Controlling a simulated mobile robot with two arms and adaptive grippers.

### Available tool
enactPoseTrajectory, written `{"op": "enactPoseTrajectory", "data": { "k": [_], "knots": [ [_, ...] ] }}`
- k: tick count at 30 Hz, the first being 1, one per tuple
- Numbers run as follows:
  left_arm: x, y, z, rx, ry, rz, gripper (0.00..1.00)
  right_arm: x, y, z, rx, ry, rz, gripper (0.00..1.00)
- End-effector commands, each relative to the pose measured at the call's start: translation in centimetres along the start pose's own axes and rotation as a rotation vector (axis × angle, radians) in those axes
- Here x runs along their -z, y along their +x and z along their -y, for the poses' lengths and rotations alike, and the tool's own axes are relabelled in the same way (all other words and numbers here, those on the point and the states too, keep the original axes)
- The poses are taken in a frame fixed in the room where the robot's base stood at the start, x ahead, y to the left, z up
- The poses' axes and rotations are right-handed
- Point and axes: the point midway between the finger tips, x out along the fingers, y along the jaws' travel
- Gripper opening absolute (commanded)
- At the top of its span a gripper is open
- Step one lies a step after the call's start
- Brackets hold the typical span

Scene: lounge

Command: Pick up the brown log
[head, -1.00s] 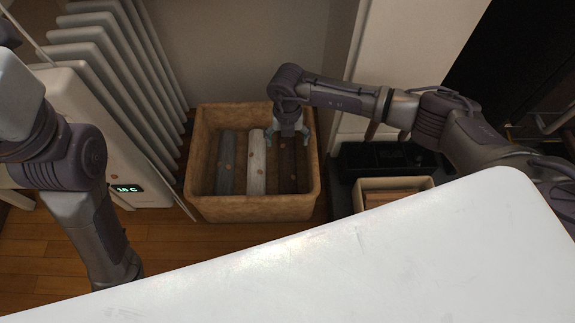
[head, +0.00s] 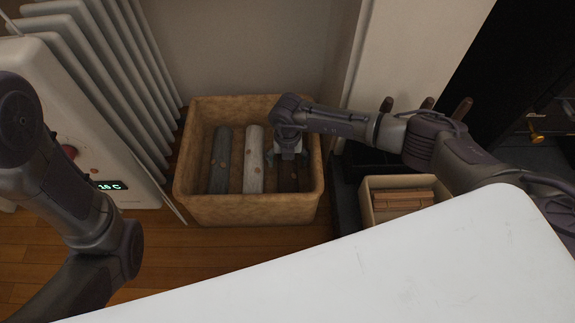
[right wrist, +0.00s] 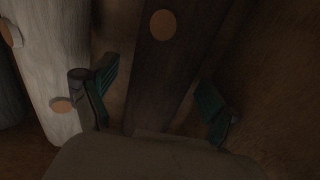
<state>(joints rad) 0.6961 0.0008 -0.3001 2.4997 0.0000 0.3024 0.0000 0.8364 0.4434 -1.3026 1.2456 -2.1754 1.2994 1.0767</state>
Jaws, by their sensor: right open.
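The dark brown log (head: 288,182) lies in the right part of the tan box, partly hidden under my right gripper in the head view. The right gripper (head: 287,160) points down into the box above this log. In the right wrist view the brown log (right wrist: 160,65) runs between the two spread green-padded fingers (right wrist: 157,92), one on each side. The gripper is open and holds nothing. My left arm shows at the left of the head view, but its gripper is out of the picture.
The tan box (head: 240,211) also holds a pale log (head: 253,160) beside the brown one and a grey log (head: 220,160) further left. A white radiator (head: 100,80) stands left. A bin of wooden pieces (head: 397,183) is at the right. A white surface (head: 350,275) fills the foreground.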

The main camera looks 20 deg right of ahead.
Motion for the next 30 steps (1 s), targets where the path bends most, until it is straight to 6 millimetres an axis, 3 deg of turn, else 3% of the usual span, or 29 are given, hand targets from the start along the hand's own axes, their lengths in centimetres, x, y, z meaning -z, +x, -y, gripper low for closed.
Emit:
{"op": "enactPoseTrajectory", "data": {
  "k": [8, 23, 30],
  "knots": [
    [0.15, -0.03, -0.05, -0.001, 0.000, -0.004, 0.49, -0.04, 0.28, -0.03, -0.001, 0.000, 0.001, 0.88],
    [0.17, -0.03, -0.07, -0.002, 0.000, -0.005, 0.49, -0.05, 0.26, -0.03, -0.001, 0.000, 0.001, 0.06],
    [0.13, 0.07, -0.05, -0.002, 0.000, -0.004, 0.49, -0.11, 0.05, -0.07, -0.002, 0.000, 0.002, 0.04]
  ]
}}
